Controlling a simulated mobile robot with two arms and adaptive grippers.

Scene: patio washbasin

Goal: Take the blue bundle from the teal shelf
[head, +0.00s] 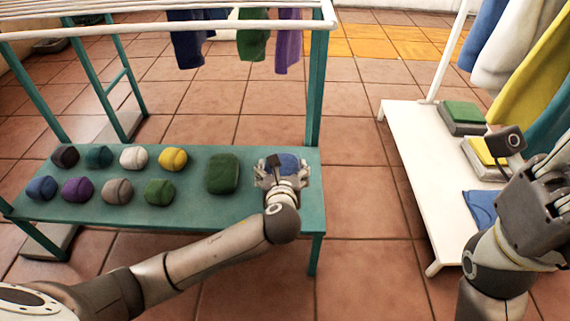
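A blue bundle (289,160) lies at the right end of the teal shelf (190,213), beside a large green bundle. My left gripper (281,173) is over it, with fingers to its left and right. The gripper hides much of the bundle, and I cannot tell whether the fingers press on it. A smaller blue roll (42,188) lies at the shelf's left end. My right gripper (541,192) is at the right edge of the view, above the white rack; its finger opening is unclear.
Several coloured rolls and the green bundle (222,174) lie on the shelf. White bars (170,25) with hanging cloths run above it. The white rack (408,135) at right holds folded cloths, including a blue one (481,208). Tiled floor lies between.

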